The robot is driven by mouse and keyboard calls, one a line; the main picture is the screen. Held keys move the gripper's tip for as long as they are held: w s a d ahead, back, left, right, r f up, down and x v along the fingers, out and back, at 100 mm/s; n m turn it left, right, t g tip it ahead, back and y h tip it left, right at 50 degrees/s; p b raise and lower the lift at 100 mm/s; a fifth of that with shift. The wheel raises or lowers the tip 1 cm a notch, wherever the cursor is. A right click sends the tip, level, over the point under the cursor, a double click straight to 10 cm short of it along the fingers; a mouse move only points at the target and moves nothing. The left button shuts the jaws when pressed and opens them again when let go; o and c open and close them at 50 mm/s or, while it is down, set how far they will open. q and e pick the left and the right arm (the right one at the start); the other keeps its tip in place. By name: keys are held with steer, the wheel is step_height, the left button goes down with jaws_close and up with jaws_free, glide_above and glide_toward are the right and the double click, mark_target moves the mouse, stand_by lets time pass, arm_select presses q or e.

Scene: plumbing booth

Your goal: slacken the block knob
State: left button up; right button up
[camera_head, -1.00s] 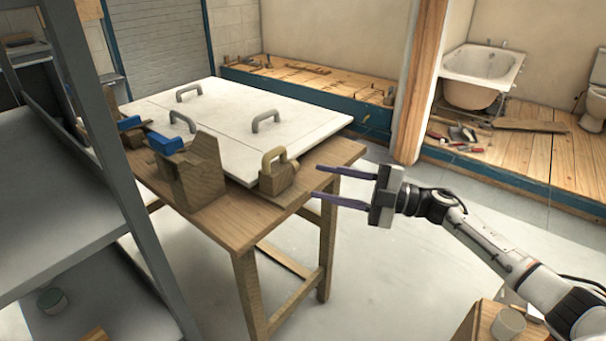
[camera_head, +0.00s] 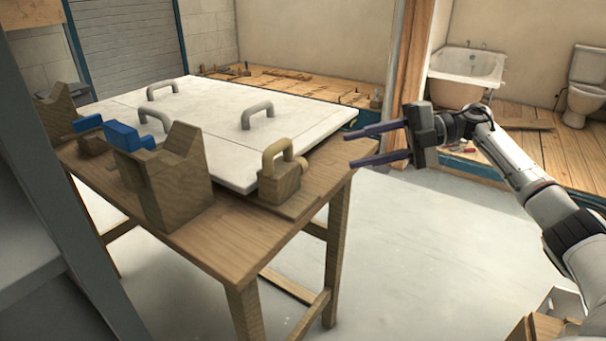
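A wooden block with a tan arched handle (camera_head: 278,172) sits at the table's near right corner, beside the white panel. A larger notched wooden block (camera_head: 178,190) stands at the near edge, with a blue piece (camera_head: 127,136) and a short rounded wooden part (camera_head: 130,174) at its left side. I cannot tell for certain which part is the block knob. My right gripper (camera_head: 352,149) is open and empty, its fingers pointing left, to the right of the handled block and apart from it. My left gripper is not in view.
The white panel (camera_head: 215,120) with grey handles lies on the wooden table (camera_head: 215,245). Another wooden block (camera_head: 62,110) with a blue piece stands at the left. A grey shelf (camera_head: 25,240) is close at the left.

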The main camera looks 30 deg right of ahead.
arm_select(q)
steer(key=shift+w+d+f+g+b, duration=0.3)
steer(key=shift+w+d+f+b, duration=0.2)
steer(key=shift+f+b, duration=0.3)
arm_select(e)
steer(key=x, duration=0.7)
steer(key=f+x, duration=0.1)
steer(key=x, duration=0.2)
steer(key=shift+w+a, duration=0.2)
steer(key=shift+w, duration=0.05)
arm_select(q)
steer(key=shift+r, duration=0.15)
arm_select(e)
steer(key=shift+c, duration=0.5)
